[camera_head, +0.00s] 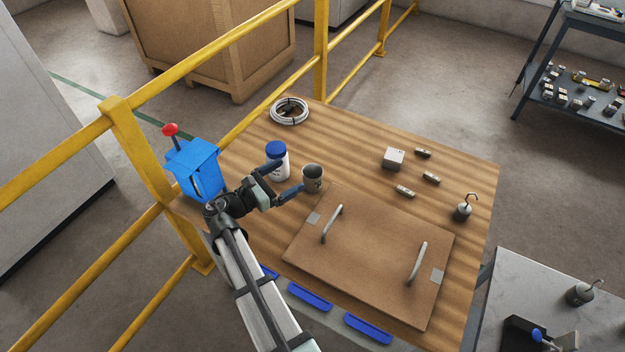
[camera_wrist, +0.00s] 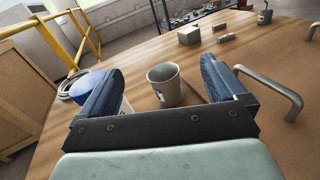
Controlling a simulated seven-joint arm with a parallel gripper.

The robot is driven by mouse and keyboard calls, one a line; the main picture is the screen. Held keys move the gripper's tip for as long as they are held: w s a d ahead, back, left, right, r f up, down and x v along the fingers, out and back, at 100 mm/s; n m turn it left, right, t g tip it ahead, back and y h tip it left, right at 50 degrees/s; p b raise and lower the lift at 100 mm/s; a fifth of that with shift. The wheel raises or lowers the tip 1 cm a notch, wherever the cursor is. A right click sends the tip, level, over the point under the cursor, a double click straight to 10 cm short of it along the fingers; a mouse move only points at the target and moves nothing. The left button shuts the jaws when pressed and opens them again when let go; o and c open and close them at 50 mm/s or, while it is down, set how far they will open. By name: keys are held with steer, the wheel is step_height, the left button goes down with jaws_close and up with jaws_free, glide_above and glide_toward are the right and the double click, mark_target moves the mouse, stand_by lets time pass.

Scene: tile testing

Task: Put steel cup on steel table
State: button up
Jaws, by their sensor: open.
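A grey steel cup (camera_head: 313,178) stands upright on the wooden table, just behind the brown board. My gripper (camera_head: 281,181) is open beside it, with its fingers pointing at the cup. In the wrist view the cup (camera_wrist: 165,84) stands between and slightly beyond the two open fingers (camera_wrist: 160,88); I cannot tell whether either finger touches it. The steel table (camera_head: 525,292), a grey-topped surface, is at the lower right, apart from the wooden table.
A white jar with a blue lid (camera_head: 277,160) stands close left of my gripper. A board with two handles (camera_head: 370,250) covers the table front. A white box (camera_head: 393,158), small blocks and a hooked weight (camera_head: 463,208) stand to the right. Yellow railings (camera_head: 150,160) run along the left.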

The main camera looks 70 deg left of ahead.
steer(key=m, duration=0.1)
steer(key=m+g+y, duration=0.1)
steer(key=m+g, duration=0.4)
steer(key=m, duration=2.7)
glide_toward(318, 168)
steer(key=shift+a+f, duration=0.5)
steer(key=shift+w+d+r+x, duration=0.1)
steer(key=shift+x, duration=0.95)
steer(key=shift+w+d+r+x, duration=0.1)
steer(key=shift+w+x, duration=0.05)
steer(key=shift+x, duration=0.9)
steer(key=shift+w+d+r+x, duration=0.1)
steer(key=shift+x, duration=0.95)
